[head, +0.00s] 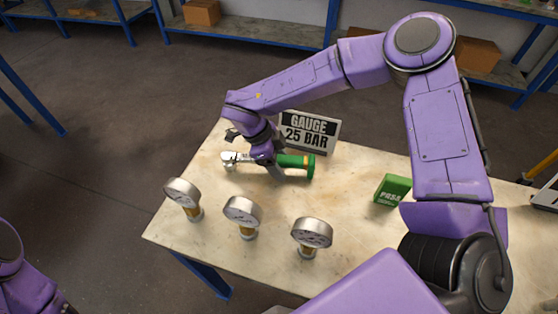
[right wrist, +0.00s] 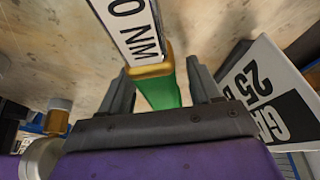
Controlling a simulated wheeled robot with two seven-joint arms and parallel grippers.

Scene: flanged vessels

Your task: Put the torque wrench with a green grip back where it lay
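The torque wrench has a green grip (head: 296,161) with an orange band near its end and a silver ratchet head (head: 229,158) at the left. It lies at the back left of the pale table, in front of the gauge sign. My right gripper (head: 270,170) is down at the grip's inner end. In the right wrist view the grip (right wrist: 162,92) runs between the two fingers (right wrist: 160,80), with a narrow gap on each side. The gripper looks open around it. Beyond its orange collar is a white label ending in "0 NM" (right wrist: 128,25). My left gripper is not visible.
The sign "GAUGE 25 BAR" (head: 308,132) stands close behind the grip. Three gauges (head: 182,193), (head: 243,212), (head: 312,233) stand along the front of the table (head: 345,205). A green box (head: 392,189) is at the right. The table between grip and box is clear.

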